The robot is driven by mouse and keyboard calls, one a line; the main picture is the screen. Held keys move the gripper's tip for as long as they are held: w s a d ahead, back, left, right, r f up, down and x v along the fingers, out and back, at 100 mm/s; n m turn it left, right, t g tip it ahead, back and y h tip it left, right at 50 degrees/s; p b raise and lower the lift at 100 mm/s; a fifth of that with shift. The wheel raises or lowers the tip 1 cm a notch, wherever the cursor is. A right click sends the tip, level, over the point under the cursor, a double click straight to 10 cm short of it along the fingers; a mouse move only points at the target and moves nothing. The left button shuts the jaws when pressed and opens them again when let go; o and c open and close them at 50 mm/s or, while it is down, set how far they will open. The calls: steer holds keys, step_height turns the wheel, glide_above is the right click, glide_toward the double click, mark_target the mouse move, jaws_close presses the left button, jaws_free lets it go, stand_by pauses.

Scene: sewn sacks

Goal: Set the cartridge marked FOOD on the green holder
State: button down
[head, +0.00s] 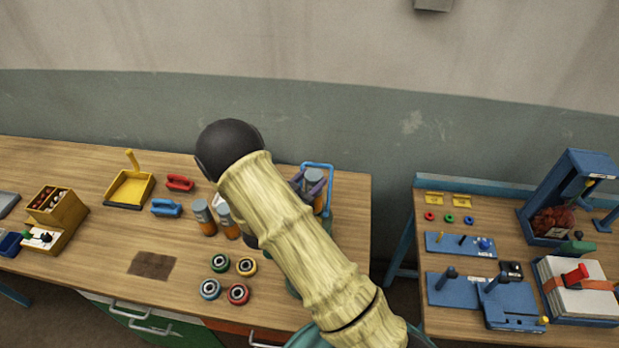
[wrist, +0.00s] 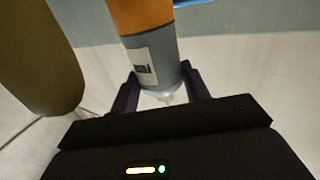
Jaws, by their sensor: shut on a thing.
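My gripper (head: 309,184) is shut on a grey-blue cartridge (wrist: 152,68) with an orange band, a white label and a pale nozzle at its lower end. The label's word is too small to read. In the head view the held cartridge (head: 315,180) is partly hidden behind my arm, near a blue-framed carrier (head: 318,165) on the table's right side. Two similar grey and orange cartridges, one on the left (head: 204,218) and one on the right (head: 229,224), stand left of my arm.
A yellow dustpan (head: 130,187), red brush (head: 180,183) and blue brush (head: 165,208) lie to the left. A second bench with blue fixtures (head: 460,244) stands right, across a gap.

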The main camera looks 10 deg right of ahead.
steer(key=shift+w+a+f+b, duration=0.1)
steer(key=shift+f+b, duration=0.1)
steer(key=shift+f, duration=0.3)
steer(key=shift+a+f+b, duration=0.1)
steer(key=shift+f+b, duration=0.05)
steer(key=shift+f, duration=0.3)
steer(key=shift+b, duration=0.35)
stand_by(0.7)
steer(key=shift+f+b, duration=0.45)
stand_by(0.4)
steer(key=c, duration=1)
jaws_free()
steer(key=shift+v, duration=2.75)
steer(key=shift+b+v, duration=0.4)
steer(key=shift+v, duration=2.5)
steer(key=shift+d, duration=0.1)
